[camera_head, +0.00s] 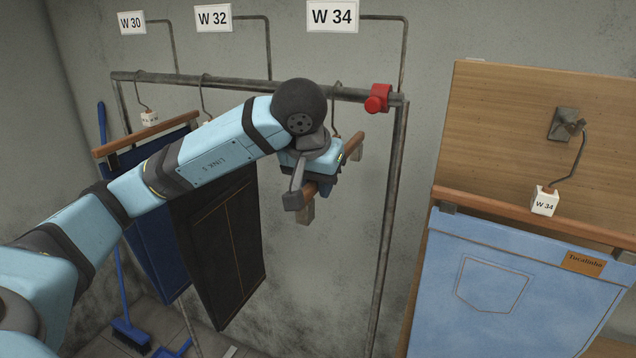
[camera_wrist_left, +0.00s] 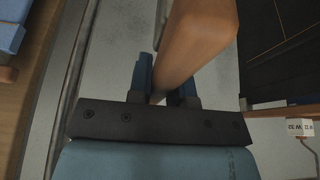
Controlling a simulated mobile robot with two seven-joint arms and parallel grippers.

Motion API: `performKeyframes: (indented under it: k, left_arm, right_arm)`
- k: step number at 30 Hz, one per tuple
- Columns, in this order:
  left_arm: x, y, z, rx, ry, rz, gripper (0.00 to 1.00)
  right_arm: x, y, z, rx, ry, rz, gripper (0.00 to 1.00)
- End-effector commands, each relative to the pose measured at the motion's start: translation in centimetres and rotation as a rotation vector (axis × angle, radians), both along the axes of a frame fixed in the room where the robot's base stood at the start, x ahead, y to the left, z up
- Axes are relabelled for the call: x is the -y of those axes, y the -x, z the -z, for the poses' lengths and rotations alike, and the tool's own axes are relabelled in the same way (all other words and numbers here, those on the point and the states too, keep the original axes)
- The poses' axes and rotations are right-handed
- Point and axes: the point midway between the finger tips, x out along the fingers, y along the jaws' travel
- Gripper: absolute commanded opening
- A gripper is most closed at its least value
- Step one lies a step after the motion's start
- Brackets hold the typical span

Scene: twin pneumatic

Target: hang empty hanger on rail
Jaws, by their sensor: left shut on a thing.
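The empty wooden hanger (camera_head: 354,144) is at the right part of the metal rail (camera_head: 240,87) in the head view, with no garment on it. Its thin hook (camera_head: 336,110) rises to the rail and its top shows at the rail; I cannot tell whether it bears on it. A clip (camera_head: 305,213) hangs below its near end. My left gripper (camera_head: 322,182) is shut on the hanger's wooden bar, below the rail. In the left wrist view, the blue fingers (camera_wrist_left: 166,82) are on either side of the bar (camera_wrist_left: 200,40). My right gripper is not in view.
A red clamp (camera_head: 378,98) sits near the rail's right end, under the W 34 sign (camera_head: 332,16). Black trousers (camera_head: 222,245) and blue trousers (camera_head: 155,230) hang to the left. Light blue jeans (camera_head: 520,290) hang on a wooden board (camera_head: 500,130) at right.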

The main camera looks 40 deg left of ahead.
Motion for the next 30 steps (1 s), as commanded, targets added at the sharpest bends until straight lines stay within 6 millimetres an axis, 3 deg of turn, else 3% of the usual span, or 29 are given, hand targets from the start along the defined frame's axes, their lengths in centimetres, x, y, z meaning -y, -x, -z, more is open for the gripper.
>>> performKeyframes:
  k: [5, 6, 10, 20, 26, 30]
  left_arm:
    - [0.0, 0.0, -0.1, 0.001, 0.000, 0.000, 0.00]
    - [0.0, 0.0, -0.1, 0.001, 0.000, 0.000, 0.21]
    - [0.0, 0.0, 0.0, 0.000, 0.000, 0.000, 0.49]
    - [0.0, 0.1, -0.3, 0.001, 0.001, 0.000, 0.49]
    - [0.3, 1.2, -2.9, 0.006, -0.001, 0.000, 0.49]
    - [0.5, 2.3, -6.1, 0.007, -0.001, -0.001, 0.49]
  right_arm:
    - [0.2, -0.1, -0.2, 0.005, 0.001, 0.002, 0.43]
    - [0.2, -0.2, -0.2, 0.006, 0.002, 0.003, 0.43]
    - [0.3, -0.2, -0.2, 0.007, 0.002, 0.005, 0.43]
    - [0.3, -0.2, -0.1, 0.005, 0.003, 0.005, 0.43]
    - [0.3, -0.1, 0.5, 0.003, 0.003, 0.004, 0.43]
    - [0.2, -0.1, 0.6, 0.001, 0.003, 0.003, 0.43]
